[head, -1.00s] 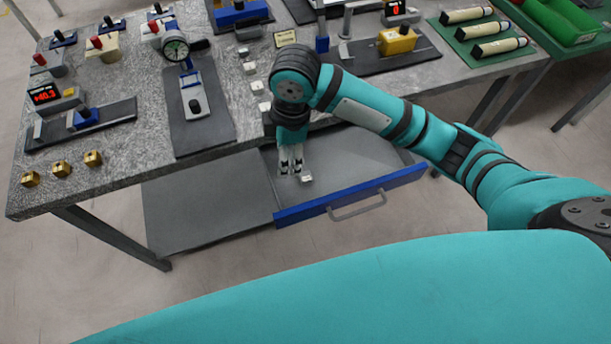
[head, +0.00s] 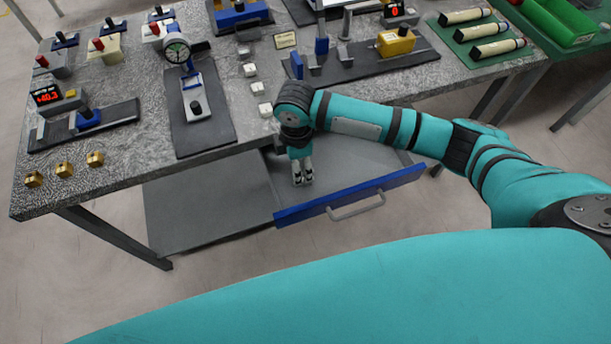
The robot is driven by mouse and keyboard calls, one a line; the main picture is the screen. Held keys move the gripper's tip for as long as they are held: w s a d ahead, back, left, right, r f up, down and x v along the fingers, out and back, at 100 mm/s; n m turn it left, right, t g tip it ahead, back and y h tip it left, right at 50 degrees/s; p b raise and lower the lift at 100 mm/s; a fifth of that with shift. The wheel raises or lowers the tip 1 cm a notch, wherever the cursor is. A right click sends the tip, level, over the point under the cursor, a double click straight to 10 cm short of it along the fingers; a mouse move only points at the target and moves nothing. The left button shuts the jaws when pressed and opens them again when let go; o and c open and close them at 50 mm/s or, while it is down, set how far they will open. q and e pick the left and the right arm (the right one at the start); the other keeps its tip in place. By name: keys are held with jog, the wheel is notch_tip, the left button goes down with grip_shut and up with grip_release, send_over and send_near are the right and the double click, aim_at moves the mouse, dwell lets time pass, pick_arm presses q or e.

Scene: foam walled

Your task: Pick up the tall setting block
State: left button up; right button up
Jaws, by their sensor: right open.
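My right gripper (head: 303,181) points down inside the open drawer, low over its floor, and its jaws are open. In the earlier view a small white block lay on the drawer floor at this spot. Now the fingers cover that spot, so I cannot make the block out clearly or tell whether it is between the fingers. Which block is the tall setting block cannot be told from its height here. My left gripper is not in view.
The drawer has a blue front (head: 350,195) with a grey handle (head: 357,208). Small white blocks (head: 257,88) stand in a row on the granite table (head: 120,140) above it. A dial gauge stand (head: 193,95) and brass blocks (head: 64,169) are to the left.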

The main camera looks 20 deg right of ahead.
jog(key=shift+s+d+f+p, duration=0.15)
jog(key=shift+f+p, duration=0.1)
jog(key=shift+f, duration=1.1)
jog(key=shift+s+d+f+p, duration=0.1)
jog(key=shift+f+p, duration=0.15)
jog(key=shift+f, duration=1.1)
grip_shut()
